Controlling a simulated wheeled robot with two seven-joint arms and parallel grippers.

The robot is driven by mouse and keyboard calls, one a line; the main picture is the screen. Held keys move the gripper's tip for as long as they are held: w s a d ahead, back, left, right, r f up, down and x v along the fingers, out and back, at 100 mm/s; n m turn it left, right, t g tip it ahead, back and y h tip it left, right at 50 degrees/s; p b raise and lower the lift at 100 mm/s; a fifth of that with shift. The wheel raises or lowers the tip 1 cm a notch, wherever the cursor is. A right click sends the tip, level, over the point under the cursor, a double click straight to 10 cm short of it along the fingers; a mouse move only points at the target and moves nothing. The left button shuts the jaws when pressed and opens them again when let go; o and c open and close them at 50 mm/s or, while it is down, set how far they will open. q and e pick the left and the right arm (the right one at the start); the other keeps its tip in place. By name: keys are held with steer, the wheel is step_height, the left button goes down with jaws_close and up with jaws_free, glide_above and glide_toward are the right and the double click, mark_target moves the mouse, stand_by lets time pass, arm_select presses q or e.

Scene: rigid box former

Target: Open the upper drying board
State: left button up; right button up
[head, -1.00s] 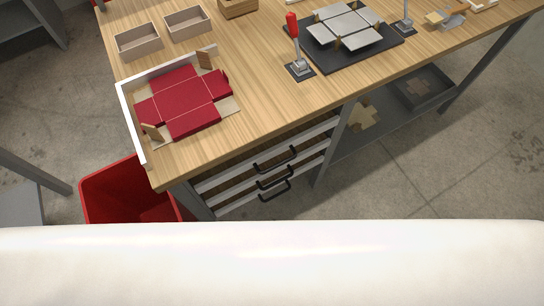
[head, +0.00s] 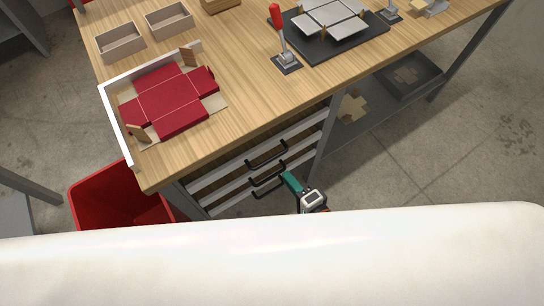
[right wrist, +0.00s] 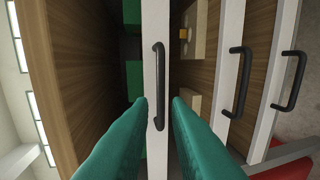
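The upper drying board (right wrist: 154,20) has a white front edge and a black bar handle (right wrist: 159,75). In the head view its handle (head: 268,153) is the topmost under the table. It looks closed, level with the fronts below. My right gripper (head: 288,178) shows teal fingers in front of the handles. In the right wrist view the gripper (right wrist: 160,100) is open, its fingers either side of the upper handle's lower part, with visible gaps. Whether the tips reach as deep as the handle is unclear. My left gripper is not in view.
The wooden tabletop (head: 220,120) overhangs the boards and holds a red box blank (head: 170,98). A red bin (head: 110,200) stands left of the boards.

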mark_target(272, 158)
steer(key=x, duration=0.9)
steer(key=shift+w+a+f, duration=0.1)
steer(key=shift+w+a, duration=0.05)
steer(key=shift+w, duration=0.1)
steer(key=shift+c, duration=0.3)
jaws_close()
